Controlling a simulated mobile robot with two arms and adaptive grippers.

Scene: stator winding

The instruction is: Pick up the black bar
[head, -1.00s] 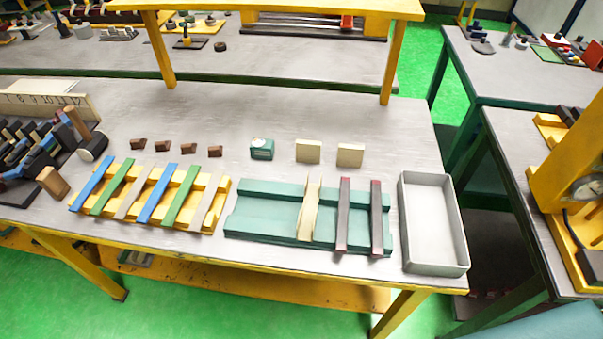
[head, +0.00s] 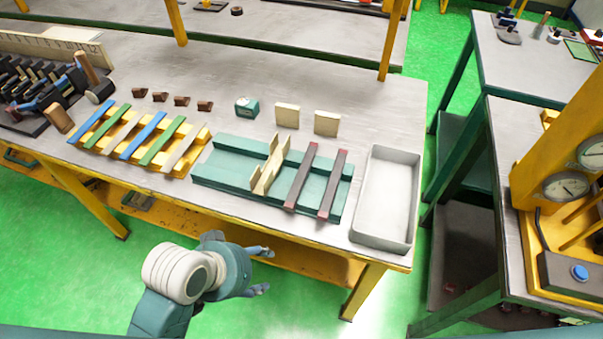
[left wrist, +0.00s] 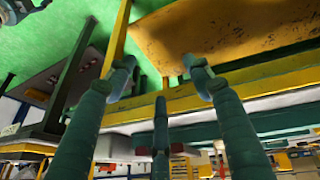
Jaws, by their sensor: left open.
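Two black bars with reddish ends, a left one (head: 301,177) and a right one (head: 332,185), lie side by side across the right part of a teal tray (head: 222,172) on the grey table. A cream slotted holder (head: 268,167) stands on the tray just left of them. My left gripper (head: 266,271) is open and empty, in front of the table's front edge and apart from the bars. Its spread fingers also show in the left wrist view (left wrist: 160,68), below the table edge; I cannot clearly make out the bars there. My right gripper is not in view.
A grey open bin (head: 384,235) stands right of the tray. A yellow rack (head: 128,152) with coloured strips is to the left. Two cream blocks (head: 287,116) (head: 327,124) and a small teal box (head: 247,107) stand behind. The yellow table edge (head: 330,247) lies between gripper and tray.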

